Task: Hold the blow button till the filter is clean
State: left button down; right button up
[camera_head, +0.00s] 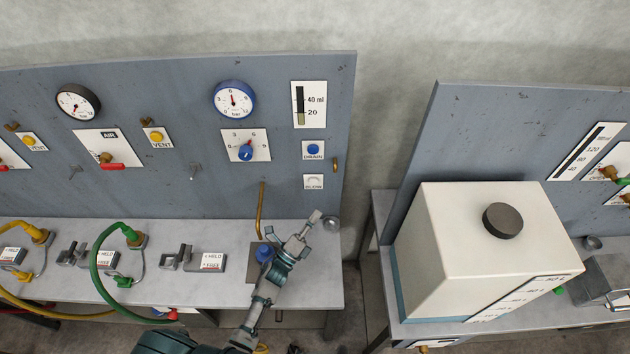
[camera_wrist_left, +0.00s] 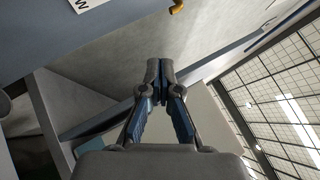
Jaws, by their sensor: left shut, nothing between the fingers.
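The white BLOW plate (camera_head: 313,182) with its pale button is low on the right side of the grey-blue panel, under the DRAIN plate with a blue button (camera_head: 314,149). My left gripper (camera_head: 315,215) is shut and empty, its tips a little below the BLOW plate in the picture and apart from it. In the left wrist view my closed fingers (camera_wrist_left: 160,68) point away from the camera, and a corner of a white label with a "W" (camera_wrist_left: 82,4) shows at the top edge. A level gauge marked 20 and 40 ml (camera_head: 309,104) shows dark fill at the bottom. No filter is clearly recognisable.
A brass pipe (camera_head: 261,208) runs down the panel to a blue-topped part (camera_head: 264,252) beside my left arm. A blue-rimmed dial (camera_head: 233,101) and blue knob (camera_head: 246,152) sit left of the gauge. A white tank (camera_head: 460,255) stands on the bench to the right, past a gap.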

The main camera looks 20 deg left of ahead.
pick_arm(q)
jog(key=b, duration=0.4)
send_near(313, 182)
jog(key=shift+w+d+r, duration=1.5)
jog(key=shift+w+d, duration=0.75)
jog(key=shift+d, duration=0.3)
jog(key=shift+a, duration=0.25)
pick_arm(e)
jog(key=shift+w+d+f, duration=0.1)
jog(key=shift+w+f, duration=0.1)
jog(key=shift+f, duration=0.65)
jog(key=shift+w+f, duration=0.15)
jog(key=shift+f, duration=0.7)
